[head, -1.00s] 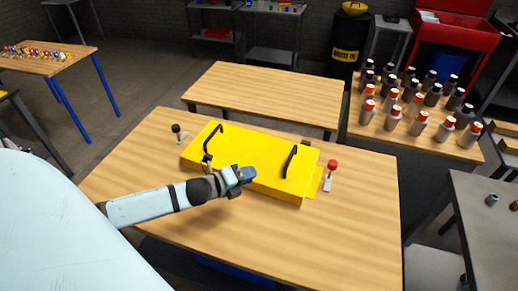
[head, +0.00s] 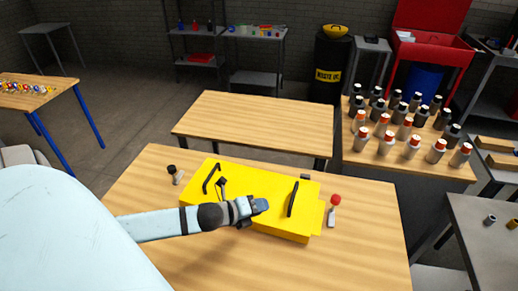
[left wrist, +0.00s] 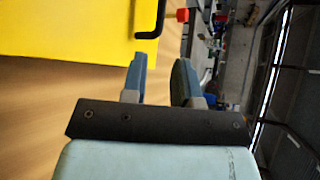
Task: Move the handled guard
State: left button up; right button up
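The handled guard is a wide yellow panel (head: 262,185) with two black handles, lying on the wooden table. Its left handle (head: 209,179) and right handle (head: 293,199) both stand clear of any gripper. My left gripper (head: 258,206) is over the front part of the guard, between the handles and nearer the right one. In the left wrist view, its two blue fingers (left wrist: 160,82) are apart with nothing between them. The yellow guard (left wrist: 60,28) and a black handle (left wrist: 152,25) show beyond the fingers there. My right gripper is not in view.
A red-knobbed piece (head: 334,208) stands right of the guard, and a black-knobbed piece (head: 175,174) stands at its left. A second wooden table (head: 255,120) behind is bare. Several bottles (head: 405,125) crowd the table at the right. The front of the guard's table is clear.

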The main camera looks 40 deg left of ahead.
aim_at(292, 199)
pick_arm(q)
jog(key=shift+w, duration=0.1)
jog(key=p+x, duration=0.1)
jog(key=x, duration=1.1)
jog(key=shift+r+p, duration=0.1)
jog(key=shift+p, duration=0.25)
jog(key=shift+x, duration=0.9)
jog(key=shift+d, duration=0.1)
grip_shut()
